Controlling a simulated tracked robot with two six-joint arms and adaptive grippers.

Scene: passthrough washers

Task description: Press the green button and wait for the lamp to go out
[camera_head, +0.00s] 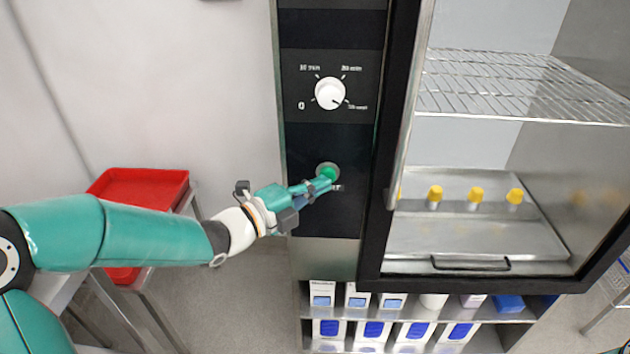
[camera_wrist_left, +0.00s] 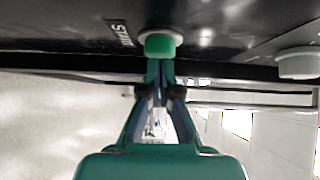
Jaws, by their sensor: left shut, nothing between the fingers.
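The green button (camera_head: 328,170) sits on the black control panel below the white dial. My left gripper (camera_head: 328,182) is shut and empty, with its fingertips at the button's lower edge in the head view. In the left wrist view the green button (camera_wrist_left: 160,44) is right ahead of the shut fingertips (camera_wrist_left: 160,62), and they look to be touching or almost touching it. I cannot make out a lamp clearly in either view. My right gripper is not in view.
The white dial (camera_head: 330,94) is above the button. To the right is a glass-fronted chamber with a wire rack (camera_head: 520,85) and several yellow-capped bottles (camera_head: 435,196) on a metal tray (camera_head: 470,238). Boxes stand on shelves below. A red tray (camera_head: 140,186) is on a table at left.

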